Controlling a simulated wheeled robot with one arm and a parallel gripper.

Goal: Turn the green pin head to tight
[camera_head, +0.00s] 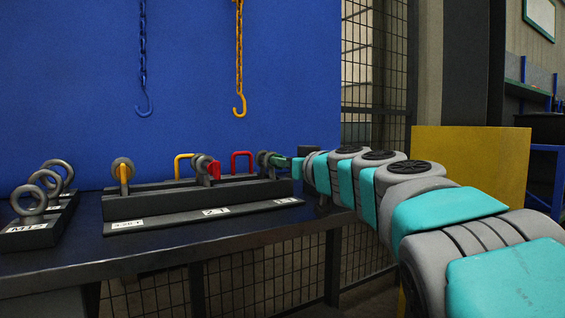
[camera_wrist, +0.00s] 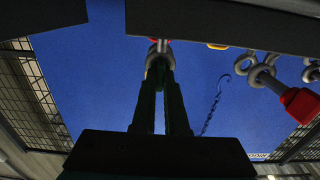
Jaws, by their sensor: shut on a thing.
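The green pin head (camera_head: 280,161) is at the right end of the dark fixture, beside a grey shackle (camera_head: 263,159). My gripper (camera_head: 292,164) comes in from the right, level with the pin head, and is shut on it. In the wrist view, which is upside down, my two dark fingers (camera_wrist: 160,82) close together just short of a grey ring (camera_wrist: 158,57). The pin head is mostly hidden between the fingers there. Its exact turn angle cannot be read.
On the same fixture (camera_head: 150,203) sit shackles with a yellow pin (camera_head: 123,178) and a red pin (camera_head: 214,170). Ringed weights (camera_head: 40,212) stand at the left. Blue (camera_head: 142,70) and yellow (camera_head: 239,62) hook chains hang behind. The bench front (camera_head: 190,245) is clear.

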